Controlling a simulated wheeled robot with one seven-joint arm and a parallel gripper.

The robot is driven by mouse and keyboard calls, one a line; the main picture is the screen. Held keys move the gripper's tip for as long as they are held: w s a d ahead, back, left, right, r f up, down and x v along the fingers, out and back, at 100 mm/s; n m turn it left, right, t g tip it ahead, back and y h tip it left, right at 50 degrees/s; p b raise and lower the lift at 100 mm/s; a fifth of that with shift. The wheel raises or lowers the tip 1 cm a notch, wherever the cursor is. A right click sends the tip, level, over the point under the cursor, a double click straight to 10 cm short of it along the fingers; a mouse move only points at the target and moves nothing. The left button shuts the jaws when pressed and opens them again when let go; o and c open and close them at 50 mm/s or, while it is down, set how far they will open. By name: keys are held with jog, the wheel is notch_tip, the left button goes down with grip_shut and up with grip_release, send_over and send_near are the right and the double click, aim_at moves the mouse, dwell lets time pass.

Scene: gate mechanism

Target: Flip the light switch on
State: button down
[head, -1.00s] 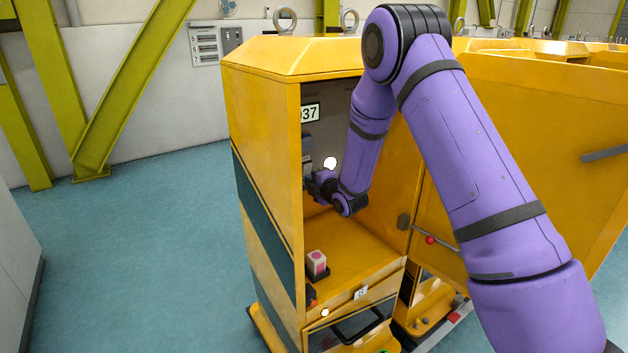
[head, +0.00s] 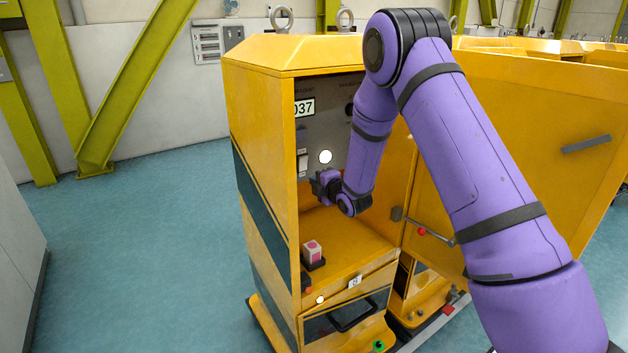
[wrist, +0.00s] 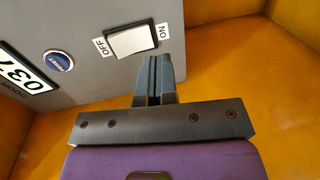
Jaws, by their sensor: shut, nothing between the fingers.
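I cannot tell for sure which end is pressed in. In the head view the switch (head: 302,164) shows partly, inside the yellow cabinet below the 037 plate. My gripper (wrist: 158,62) is shut and empty. Its fingertips are beside the ON end, just below it in the wrist view; I cannot tell whether they touch the panel. In the head view my gripper (head: 318,184) is small and partly hidden.
The yellow cabinet (head: 265,120) encloses the panel with side walls and a floor. A white round light (head: 325,157) glows on the panel. A pink-and-white block (head: 312,251) stands on the cabinet floor. The open door (head: 560,110) is at right.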

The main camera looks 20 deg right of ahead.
jog(key=s+d+f, duration=0.1)
jog(key=s+d, duration=0.1)
jog(key=s, duration=0.6)
jog(key=shift+s+d+f, duration=0.25)
jog(key=shift+d+f, duration=0.1)
jog(key=shift+d, duration=0.05)
